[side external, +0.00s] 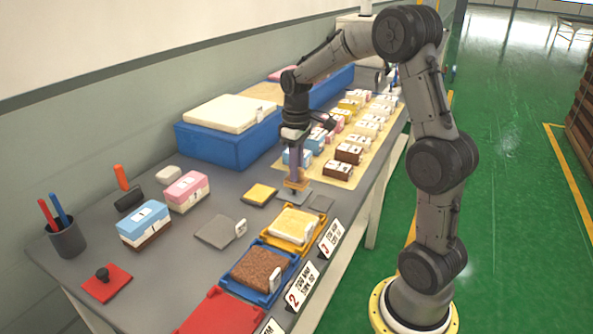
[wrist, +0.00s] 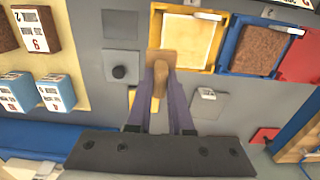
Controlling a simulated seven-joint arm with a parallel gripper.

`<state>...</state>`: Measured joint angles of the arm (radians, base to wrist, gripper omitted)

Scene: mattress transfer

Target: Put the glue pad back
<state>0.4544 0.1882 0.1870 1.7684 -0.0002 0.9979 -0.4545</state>
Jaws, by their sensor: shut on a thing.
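My gripper (side external: 296,176) points down over the table and is shut on the wooden handle of a brown pad (side external: 296,185). In the wrist view the purple fingers (wrist: 160,108) close around the upright handle, and the flat brown pad (wrist: 164,58) shows beyond it. No label marks this pad as the glue pad. Whether the pad touches the table is unclear.
A yellow tray with cream foam (side external: 315,240), a blue tray with brown fibre (side external: 287,280) and a red tray (side external: 222,312) line the front edge. Small layered blocks (side external: 349,154) stand on a beige mat behind. A blue box (side external: 200,145) stands at the wall.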

